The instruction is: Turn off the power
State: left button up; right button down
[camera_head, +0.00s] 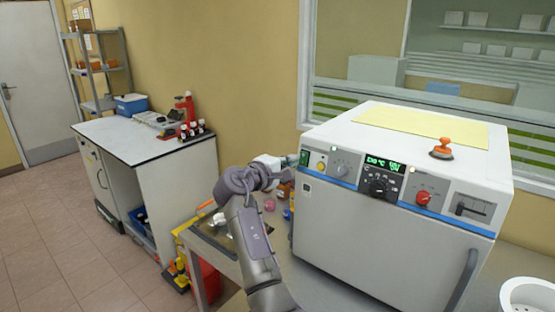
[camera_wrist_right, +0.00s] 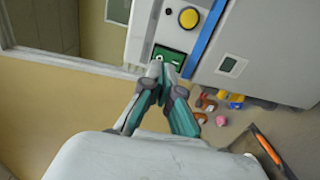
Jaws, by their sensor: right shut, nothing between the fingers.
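The white machine (camera_head: 385,245) stands on a table at the right, with a control panel along its upper front. A green switch (camera_head: 304,158) sits at the panel's left end. In the right wrist view this green switch (camera_wrist_right: 168,56) shows pale marks and lies just past the fingertips. My right gripper (camera_head: 291,160) is shut and empty, its tips at the switch and partly covering it in the wrist view; whether they touch it I cannot tell. The green display (camera_head: 384,163) is lit and shows characters. My left gripper is not in view.
A yellow button (camera_head: 321,166) and several knobs sit right of the switch. An orange-handled stamp-like object (camera_head: 441,148) and a yellow sheet (camera_head: 425,126) lie on top. Small coloured items clutter the table left of the machine. A white-topped bench (camera_head: 130,135) stands farther left.

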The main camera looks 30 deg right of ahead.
aim_at(303, 154)
jog(key=p+x, duration=0.1)
jog(key=x, duration=0.2)
jog(key=shift+w+d, duration=0.15)
jog(key=shift+d, duration=0.05)
jog(key=shift+f, duration=0.1)
jog(key=shift+w+d, duration=0.1)
jog(key=shift+d, duration=0.15)
jog(key=shift+a, duration=0.1)
